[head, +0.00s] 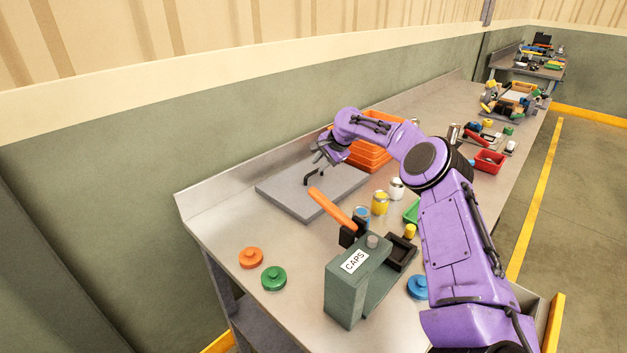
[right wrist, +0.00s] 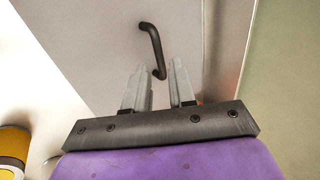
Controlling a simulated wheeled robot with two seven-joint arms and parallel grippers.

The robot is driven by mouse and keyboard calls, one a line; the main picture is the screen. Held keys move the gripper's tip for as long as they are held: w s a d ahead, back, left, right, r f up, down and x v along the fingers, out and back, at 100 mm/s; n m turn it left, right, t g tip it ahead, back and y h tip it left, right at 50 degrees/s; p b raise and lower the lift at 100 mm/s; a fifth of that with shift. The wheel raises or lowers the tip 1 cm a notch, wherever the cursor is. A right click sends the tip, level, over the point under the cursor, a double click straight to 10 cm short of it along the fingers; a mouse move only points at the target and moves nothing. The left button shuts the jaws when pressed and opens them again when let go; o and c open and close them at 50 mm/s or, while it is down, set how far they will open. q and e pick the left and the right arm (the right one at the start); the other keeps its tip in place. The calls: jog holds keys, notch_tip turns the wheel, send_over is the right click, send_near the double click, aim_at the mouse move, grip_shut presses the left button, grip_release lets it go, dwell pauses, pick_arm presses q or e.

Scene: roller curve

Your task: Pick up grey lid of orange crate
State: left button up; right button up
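The grey lid (head: 283,190) lies flat on the bench, to the left of the orange crate (head: 368,153), with a dark bent handle (head: 313,179) standing up from it. My right gripper (head: 320,160) is just above the handle. In the right wrist view the lid (right wrist: 110,35) fills much of the picture. The handle (right wrist: 151,38) runs down to the gap between the open fingers of my right gripper (right wrist: 158,72), and nothing is clamped. My right arm covers part of the crate. My left gripper is out of view.
A green CAPS press (head: 345,290) with an orange lever (head: 330,208) stands in front of the lid. A yellow can (head: 379,203) and other cans stand right of it. Orange (head: 251,258) and green caps (head: 273,278) lie at the near left. The wall is behind the bench.

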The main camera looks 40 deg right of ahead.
aim_at(313, 172)
jog(key=shift+p+x, duration=0.5)
jog(key=shift+x, duration=2.2)
jog(key=shift+s+a, duration=0.1)
jog(key=shift+a, duration=0.05)
grip_shut()
